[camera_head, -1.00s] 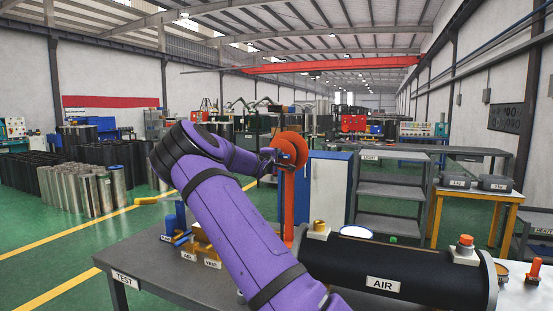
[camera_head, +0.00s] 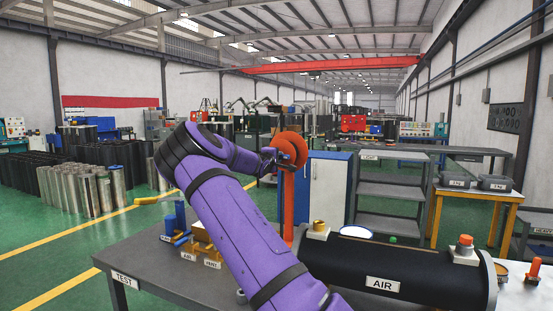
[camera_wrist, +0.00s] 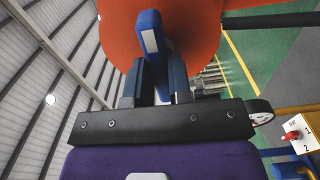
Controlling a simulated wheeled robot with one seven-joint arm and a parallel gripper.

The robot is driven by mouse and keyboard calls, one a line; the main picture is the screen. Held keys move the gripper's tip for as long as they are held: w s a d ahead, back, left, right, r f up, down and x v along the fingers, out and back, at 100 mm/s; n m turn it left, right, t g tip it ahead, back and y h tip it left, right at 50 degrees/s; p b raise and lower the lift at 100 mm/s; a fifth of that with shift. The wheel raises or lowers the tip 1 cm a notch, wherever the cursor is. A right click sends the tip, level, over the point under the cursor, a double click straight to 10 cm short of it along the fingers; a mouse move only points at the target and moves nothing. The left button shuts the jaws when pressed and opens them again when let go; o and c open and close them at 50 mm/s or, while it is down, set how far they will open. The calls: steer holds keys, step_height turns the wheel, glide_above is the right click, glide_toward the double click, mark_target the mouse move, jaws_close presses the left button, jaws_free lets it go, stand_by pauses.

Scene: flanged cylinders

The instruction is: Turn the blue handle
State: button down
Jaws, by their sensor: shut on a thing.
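The blue handle (camera_wrist: 150,32), with a pale patch on its face, stands in front of a round orange disc (camera_wrist: 200,30) in the wrist view. My gripper (camera_wrist: 159,75) is shut on the handle, with one dark finger on each side of it. In the head view, my gripper (camera_head: 270,158) is at the left edge of the orange disc (camera_head: 292,149), which tops an orange post (camera_head: 289,205). The handle is too small and too covered to make out clearly there.
A dark cylinder marked AIR (camera_head: 345,268) lies on the bench right of the post. Small labelled brass fittings (camera_head: 203,243) and a blue part (camera_head: 176,218) are on the grey table (camera_head: 150,275) at left. A grey shelf (camera_head: 390,190) stands behind.

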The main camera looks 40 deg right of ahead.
steer(key=shift+m, duration=0.3)
steer(key=n, duration=3.3)
steer(key=shift+f, duration=0.1)
stand_by(0.6)
